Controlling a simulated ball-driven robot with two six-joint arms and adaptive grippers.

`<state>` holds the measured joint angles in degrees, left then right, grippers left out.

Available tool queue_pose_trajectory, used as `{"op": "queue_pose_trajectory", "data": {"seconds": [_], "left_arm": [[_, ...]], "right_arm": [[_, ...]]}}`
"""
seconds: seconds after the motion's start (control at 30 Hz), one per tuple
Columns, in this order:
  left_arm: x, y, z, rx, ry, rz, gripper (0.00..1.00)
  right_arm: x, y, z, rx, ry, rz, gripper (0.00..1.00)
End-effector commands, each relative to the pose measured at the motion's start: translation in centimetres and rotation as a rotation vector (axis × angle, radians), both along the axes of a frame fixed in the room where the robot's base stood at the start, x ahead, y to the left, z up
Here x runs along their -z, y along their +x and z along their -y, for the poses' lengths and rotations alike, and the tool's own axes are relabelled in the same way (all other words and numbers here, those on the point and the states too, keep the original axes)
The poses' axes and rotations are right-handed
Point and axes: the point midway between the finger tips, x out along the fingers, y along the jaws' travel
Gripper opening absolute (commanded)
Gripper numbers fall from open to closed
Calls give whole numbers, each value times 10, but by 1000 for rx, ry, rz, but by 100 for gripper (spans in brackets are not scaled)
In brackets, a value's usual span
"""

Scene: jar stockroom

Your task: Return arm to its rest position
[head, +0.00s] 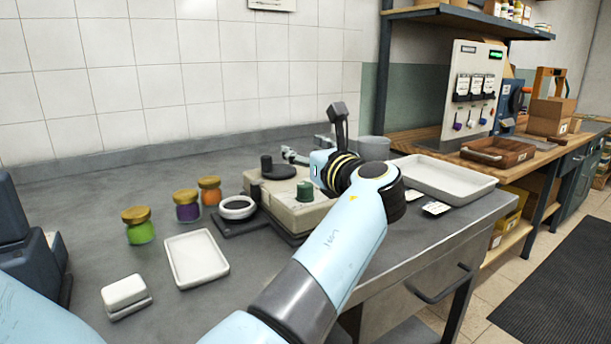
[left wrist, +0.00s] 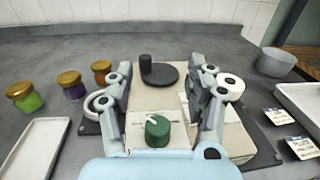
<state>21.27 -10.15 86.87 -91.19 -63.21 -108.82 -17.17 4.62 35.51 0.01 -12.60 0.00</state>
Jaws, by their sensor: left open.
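My left arm, light blue with dark joints, reaches across the grey counter in the head view. My left gripper (head: 305,155) is at its end, above a beige device with a green knob (head: 305,190) and a dark round plate. In the left wrist view the two fingers of my left gripper (left wrist: 160,82) stand wide apart, one on each side over the device (left wrist: 144,98). Nothing is between them in the grip. The green knob (left wrist: 157,132) shows below them. The arm hides part of the device in the head view. My right gripper is not in view.
Jars with green (head: 140,228), purple (head: 187,207) and orange (head: 209,191) contents stand left of the device. A white tray (head: 196,258) and a white block (head: 124,290) lie nearer. A larger white tray (head: 445,178) and a grey pot (head: 374,148) stand right.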

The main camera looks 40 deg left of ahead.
Motion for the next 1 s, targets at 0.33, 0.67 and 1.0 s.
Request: {"op": "queue_pose_trajectory", "data": {"seconds": [0.33,0.67,1.0], "left_arm": [[-23,0,0,0,-1,0,55],[-22,0,0,0,-1,0,55],[-69,0,0,0,0,10,55]], "right_arm": [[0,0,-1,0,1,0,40],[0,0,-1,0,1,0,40],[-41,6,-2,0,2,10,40]]}}
